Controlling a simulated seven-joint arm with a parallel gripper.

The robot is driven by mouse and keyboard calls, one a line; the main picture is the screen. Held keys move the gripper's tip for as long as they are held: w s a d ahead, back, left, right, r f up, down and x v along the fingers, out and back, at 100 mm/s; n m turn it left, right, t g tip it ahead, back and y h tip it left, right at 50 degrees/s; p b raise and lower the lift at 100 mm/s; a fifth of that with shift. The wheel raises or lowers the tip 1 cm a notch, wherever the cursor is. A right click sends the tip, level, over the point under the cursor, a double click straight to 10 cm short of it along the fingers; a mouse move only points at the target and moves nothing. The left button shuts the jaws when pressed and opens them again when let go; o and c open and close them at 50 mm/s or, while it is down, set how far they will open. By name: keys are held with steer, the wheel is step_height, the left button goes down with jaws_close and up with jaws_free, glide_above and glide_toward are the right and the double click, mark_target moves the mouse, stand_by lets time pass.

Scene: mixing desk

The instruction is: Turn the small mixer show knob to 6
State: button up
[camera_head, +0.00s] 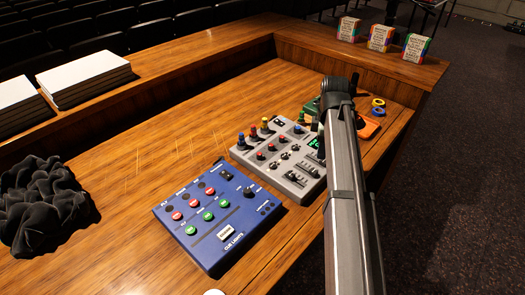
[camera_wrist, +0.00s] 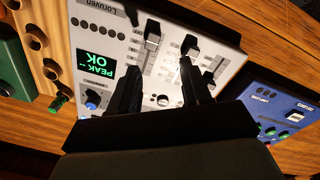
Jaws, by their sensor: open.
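The small grey mixer (camera_head: 283,158) stands on the wooden desk, with several coloured knobs, sliders and a green-lit display partly behind my arm. In the wrist view the mixer panel (camera_wrist: 105,30) appears upside down, with a display reading "PEAK - OK", a blue knob (camera_wrist: 93,99) and black-capped sliders (camera_wrist: 190,46). My gripper (camera_wrist: 160,76) is open, its two dark fingers low over the panel. A small pale round knob (camera_wrist: 163,100) shows between the fingers near their base. I cannot tell which knob is the show knob, nor whether the fingers touch anything.
A blue cue lights box (camera_head: 217,215) stands close to the mixer's near side. A green box (camera_head: 311,107) and an orange device (camera_head: 368,127) lie beyond it. Black cloth (camera_head: 45,205) and white stacks (camera_head: 85,77) are at left. Bare desk lies left of the mixer.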

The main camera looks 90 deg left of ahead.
mark_target(259, 154)
steer(key=s+a+r+n, duration=0.2)
steer(key=s+r+n, duration=0.15)
steer(key=s, duration=0.65)
steer(key=s+a+r+n, duration=0.2)
steer(key=s+r, duration=0.2)
steer(key=s, duration=0.5)
steer(key=f, duration=1.3)
steer(key=shift+s+a+f, duration=0.25)
steer(key=shift+a, duration=0.1)
steer(key=shift+c, duration=0.2)
jaws_close()
